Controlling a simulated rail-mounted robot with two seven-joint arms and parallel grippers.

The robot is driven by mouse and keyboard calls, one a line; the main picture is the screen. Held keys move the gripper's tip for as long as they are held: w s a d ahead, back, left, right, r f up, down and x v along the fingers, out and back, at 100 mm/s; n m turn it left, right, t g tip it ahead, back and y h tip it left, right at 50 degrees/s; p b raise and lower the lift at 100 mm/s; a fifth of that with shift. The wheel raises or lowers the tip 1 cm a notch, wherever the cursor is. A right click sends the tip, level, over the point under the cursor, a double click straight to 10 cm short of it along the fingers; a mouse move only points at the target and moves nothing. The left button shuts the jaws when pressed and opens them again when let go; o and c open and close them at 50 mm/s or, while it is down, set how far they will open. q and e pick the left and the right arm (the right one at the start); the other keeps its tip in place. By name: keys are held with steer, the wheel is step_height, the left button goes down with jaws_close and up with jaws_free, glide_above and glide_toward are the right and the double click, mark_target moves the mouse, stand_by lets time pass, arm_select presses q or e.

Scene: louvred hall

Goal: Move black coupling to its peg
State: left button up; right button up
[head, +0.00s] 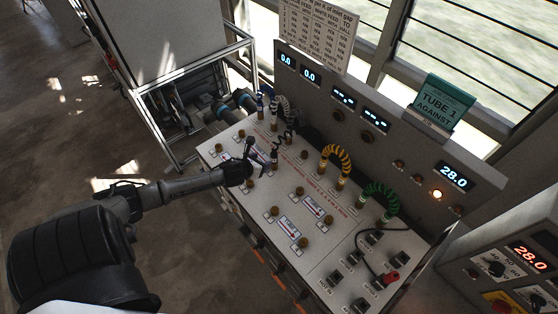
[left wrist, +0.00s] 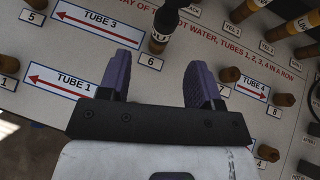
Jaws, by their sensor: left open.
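The black coupling (head: 275,157) stands on the panel at the end of a short black hose. In the left wrist view the black coupling (left wrist: 166,18) stands at the brass peg by label 6, just past the fingertips. My left gripper (head: 258,153) is over the panel, left of the coupling. In the left wrist view its two purple fingers (left wrist: 158,68) are wide apart with nothing between them. Which peg belongs to the coupling cannot be told. My right gripper is not in view.
Bare brass pegs stand around, including one by label 8 (left wrist: 268,153). A yellow hose (head: 337,156) and a green hose (head: 381,193) arch to the right. A grey hose (head: 286,104) stands behind.

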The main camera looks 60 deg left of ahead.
mark_target(272, 159)
arm_select(q)
steer(key=b+x, duration=0.6)
steer(key=shift+w+d+f, duration=0.2)
steer(key=shift+w+f, duration=0.05)
steer(key=shift+f, duration=0.25)
steer(key=shift+b+x, duration=1.15)
steer(key=shift+x, duration=0.25)
steer(key=shift+w+r, duration=0.1)
steer(key=shift+r, duration=0.05)
steer(key=shift+p, duration=0.3)
